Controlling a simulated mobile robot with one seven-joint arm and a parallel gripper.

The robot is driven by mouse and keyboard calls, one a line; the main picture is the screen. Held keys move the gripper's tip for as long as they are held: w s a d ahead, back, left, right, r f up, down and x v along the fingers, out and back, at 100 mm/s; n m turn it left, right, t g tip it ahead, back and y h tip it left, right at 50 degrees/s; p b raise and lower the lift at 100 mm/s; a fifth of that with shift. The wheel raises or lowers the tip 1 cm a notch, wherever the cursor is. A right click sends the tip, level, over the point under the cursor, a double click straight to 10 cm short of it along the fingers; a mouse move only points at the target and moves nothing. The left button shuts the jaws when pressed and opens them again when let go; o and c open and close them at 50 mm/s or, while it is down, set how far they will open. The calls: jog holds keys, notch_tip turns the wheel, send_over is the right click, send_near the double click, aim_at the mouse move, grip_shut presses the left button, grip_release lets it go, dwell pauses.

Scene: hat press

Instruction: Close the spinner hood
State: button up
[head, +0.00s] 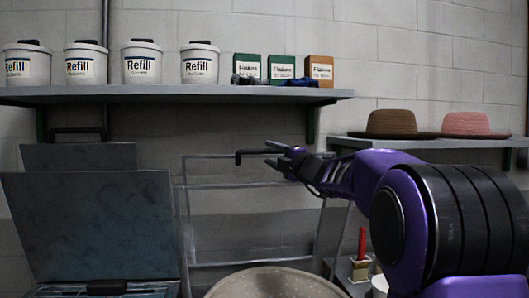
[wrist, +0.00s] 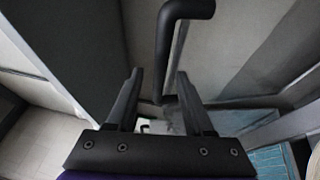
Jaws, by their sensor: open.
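The spinner hood (head: 250,186) appears to be the clear, thin-framed panel standing raised in the middle of the head view. A black bent handle (head: 250,153) projects at its top edge. My gripper (head: 276,158) is at the right end of this handle. In the wrist view the fingers of my gripper (wrist: 160,72) are spread apart. The black handle (wrist: 166,45) runs down the picture toward the gap between the fingertips. I cannot tell whether they touch it. Part of the hood's right side is hidden behind my arm.
A grey press with a raised lid (head: 95,225) stands at left. A round speckled rim (head: 275,284) is below the hood. A shelf (head: 170,96) above holds white tubs and small boxes. A right shelf (head: 430,143) holds two hats. A red-handled brush (head: 361,258) is lower right.

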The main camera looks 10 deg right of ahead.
aim_at(268, 152)
jog(key=shift+x, duration=1.7)
grip_shut()
